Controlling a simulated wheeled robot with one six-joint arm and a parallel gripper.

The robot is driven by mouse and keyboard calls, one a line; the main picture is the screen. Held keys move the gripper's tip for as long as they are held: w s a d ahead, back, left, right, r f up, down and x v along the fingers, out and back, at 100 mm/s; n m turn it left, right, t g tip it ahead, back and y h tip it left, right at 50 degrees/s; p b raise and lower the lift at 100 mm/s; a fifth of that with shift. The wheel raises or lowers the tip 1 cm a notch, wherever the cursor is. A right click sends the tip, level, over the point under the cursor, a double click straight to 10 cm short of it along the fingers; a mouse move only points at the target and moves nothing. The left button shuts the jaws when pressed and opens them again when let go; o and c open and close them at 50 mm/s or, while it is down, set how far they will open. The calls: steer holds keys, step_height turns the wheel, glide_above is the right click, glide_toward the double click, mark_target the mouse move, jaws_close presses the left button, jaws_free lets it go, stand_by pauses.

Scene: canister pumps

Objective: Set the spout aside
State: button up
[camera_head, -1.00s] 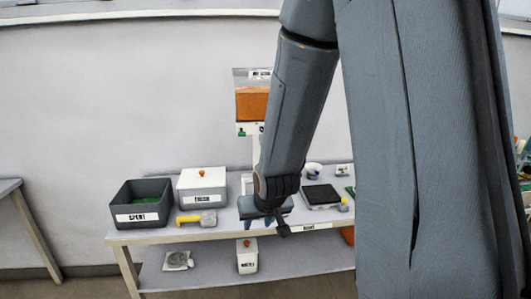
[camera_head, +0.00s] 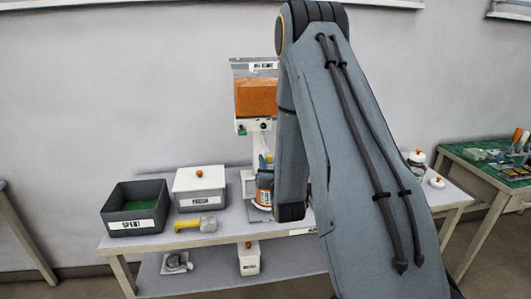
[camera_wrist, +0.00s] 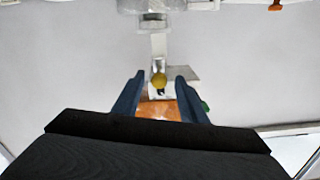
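The dispenser holds an orange tank (camera_head: 256,98) high on a white column above the bench. A yellow spout (camera_head: 268,156) shows below the tank, partly hidden by my arm. In the wrist view, which looks upside down, the spout (camera_wrist: 158,80) is a small round yellow end with a dark spot beneath it.
On the bench (camera_head: 160,240) stand a dark bin marked SPENT (camera_head: 113,215) and a white lidded box marked FRESH (camera_head: 199,203). A green-topped table (camera_head: 480,155) with tools stands right. My arm hides the bench's middle right.

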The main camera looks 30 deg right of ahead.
mark_target(267, 152)
steer(key=shift+p+x, duration=0.95)
steer(key=shift+x, duration=2.1)
steer(key=shift+s, duration=0.1)
jaws_close()
